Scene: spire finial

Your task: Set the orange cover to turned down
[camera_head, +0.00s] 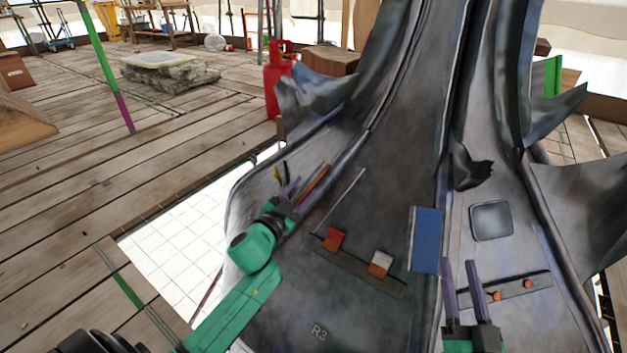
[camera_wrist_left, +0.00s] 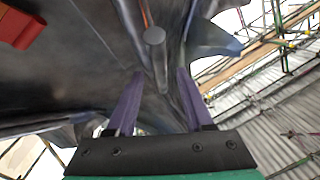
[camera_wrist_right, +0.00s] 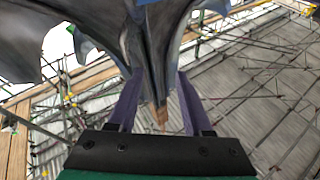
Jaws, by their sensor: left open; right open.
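Two small orange blocks sit on a dark strip on the grey metal surface in the head view. The left one (camera_head: 334,239) is orange-red all over; the right one (camera_head: 380,263) has a pale top and orange front. I cannot tell for certain which is the orange cover. A red-orange block (camera_wrist_left: 20,25) also shows at the top left of the left wrist view. My left gripper (camera_head: 298,187) is open, up and left of the strip, apart from the blocks. My right gripper (camera_head: 460,264) is open and empty, right of the strip, beyond the blue panel.
A blue panel (camera_head: 425,240) stands between the strip and my right gripper. Two orange knobs (camera_head: 497,295) sit on another strip at the right. A grey square plate (camera_head: 491,221) lies above it. Torn metal flaps (camera_head: 470,168) project nearby. Open gaps edge the wooden deck.

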